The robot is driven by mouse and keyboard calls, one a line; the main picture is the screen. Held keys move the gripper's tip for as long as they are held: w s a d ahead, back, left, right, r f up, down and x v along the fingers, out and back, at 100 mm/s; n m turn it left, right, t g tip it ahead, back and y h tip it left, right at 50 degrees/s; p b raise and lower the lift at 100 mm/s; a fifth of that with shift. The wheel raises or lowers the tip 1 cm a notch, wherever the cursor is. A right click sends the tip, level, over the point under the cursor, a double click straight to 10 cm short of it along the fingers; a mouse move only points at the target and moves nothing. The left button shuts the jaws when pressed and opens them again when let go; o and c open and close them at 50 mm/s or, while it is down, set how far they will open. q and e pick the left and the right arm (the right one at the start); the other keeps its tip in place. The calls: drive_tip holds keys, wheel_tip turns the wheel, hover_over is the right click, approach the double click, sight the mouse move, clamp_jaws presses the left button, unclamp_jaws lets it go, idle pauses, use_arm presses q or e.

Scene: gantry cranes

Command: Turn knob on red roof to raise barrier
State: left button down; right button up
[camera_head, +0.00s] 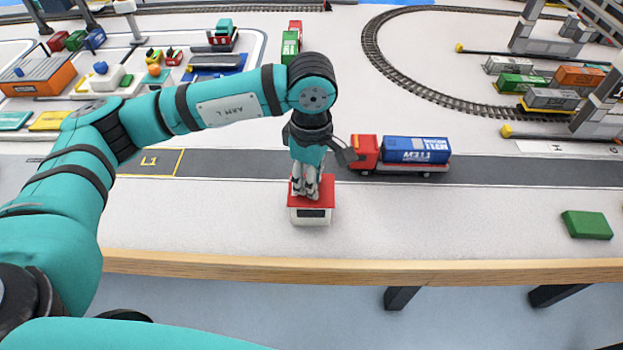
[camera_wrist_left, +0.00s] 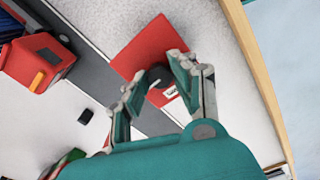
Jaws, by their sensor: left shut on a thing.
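A small white booth (camera_head: 310,215) with a red roof (camera_head: 325,190) stands near the table's front edge. In the left wrist view the red roof (camera_wrist_left: 145,45) is tilted across the picture, with a dark round knob (camera_wrist_left: 158,76) on it. My left gripper (camera_head: 306,192) points down onto the roof. In the left wrist view its fingers (camera_wrist_left: 154,82) are on either side of the knob and shut on it. The fingers cover part of the knob and roof. I cannot make out a barrier with certainty. My right gripper is out of view.
A red truck with a blue container (camera_head: 417,150) stands on the dark road (camera_head: 240,165) just behind the booth to the right. A green block (camera_head: 586,225) lies at the right. The wooden table edge (camera_head: 400,271) is close in front. Tabletop beside the booth is clear.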

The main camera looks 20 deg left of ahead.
use_arm(q)
drive_tip(key=shift+r, duration=0.1)
drive_tip(key=c, duration=1.1)
unclamp_jaws()
wheel_tip(320, 180, up, 12)
